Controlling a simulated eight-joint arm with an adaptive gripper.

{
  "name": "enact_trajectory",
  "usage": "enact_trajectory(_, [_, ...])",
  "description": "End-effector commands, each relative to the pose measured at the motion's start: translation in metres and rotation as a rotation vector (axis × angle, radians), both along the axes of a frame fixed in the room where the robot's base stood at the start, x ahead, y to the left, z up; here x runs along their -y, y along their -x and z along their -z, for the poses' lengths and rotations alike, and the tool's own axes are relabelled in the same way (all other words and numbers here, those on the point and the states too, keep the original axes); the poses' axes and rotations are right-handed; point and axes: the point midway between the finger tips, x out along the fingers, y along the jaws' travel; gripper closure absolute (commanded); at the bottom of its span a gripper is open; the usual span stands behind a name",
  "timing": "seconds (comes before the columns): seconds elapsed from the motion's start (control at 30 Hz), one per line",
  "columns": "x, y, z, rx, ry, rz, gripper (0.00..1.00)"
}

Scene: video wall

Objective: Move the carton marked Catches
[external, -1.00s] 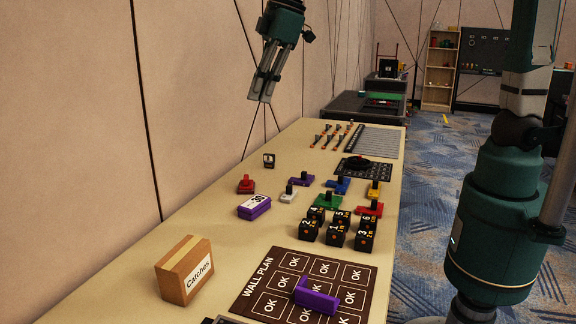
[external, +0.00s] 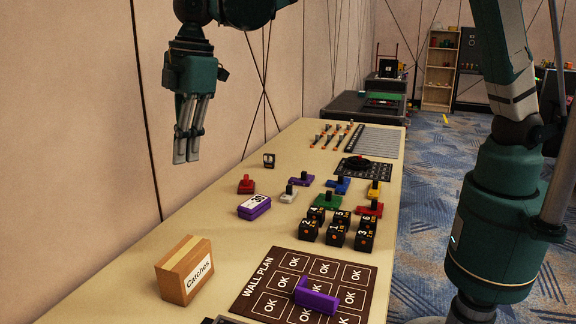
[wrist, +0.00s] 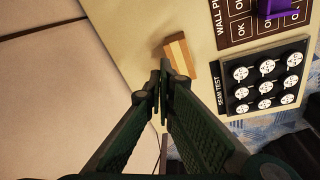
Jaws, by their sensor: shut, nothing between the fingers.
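The brown carton marked Catches (external: 185,270) stands upright on the near left part of the beige table (external: 130,283), its white label facing front right. My gripper (external: 186,161) is shut and empty, fingers pointing down, well above the table and apart from the carton. In the wrist view the carton (wrist: 180,55) shows from above with a pale tape strip, just beyond my gripper's fingertips (wrist: 161,75). The fingers hide a little of the space beside its lower edge.
A dark WALL PLAN board (external: 260,290) with a purple bracket (external: 316,297) lies right of the carton. A SEAM TEST panel (wrist: 266,78) lies near it. A purple box (external: 254,207), black numbered cubes (external: 338,233) and coloured pieces sit farther back. The wall borders the table's left.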

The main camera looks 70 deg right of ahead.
Motion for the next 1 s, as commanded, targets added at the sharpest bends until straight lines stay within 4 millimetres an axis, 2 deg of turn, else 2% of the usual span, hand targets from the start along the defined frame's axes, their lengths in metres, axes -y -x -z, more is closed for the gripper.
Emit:
enact_trajectory(0.03, [-0.013, -0.002, 0.008, -0.006, 0.006, -0.021, 1.0])
enact_trajectory(0.37, [-0.088, -0.01, 0.06, -0.046, 0.042, -0.156, 1.0])
enact_trajectory(0.7, [-0.162, -0.005, 0.121, -0.086, 0.079, -0.295, 1.0])
enact_trajectory(0.9, [-0.194, 0.001, 0.151, -0.106, 0.096, -0.359, 1.0])
enact_trajectory(1.0, [-0.203, 0.003, 0.16, -0.111, 0.101, -0.376, 1.0])
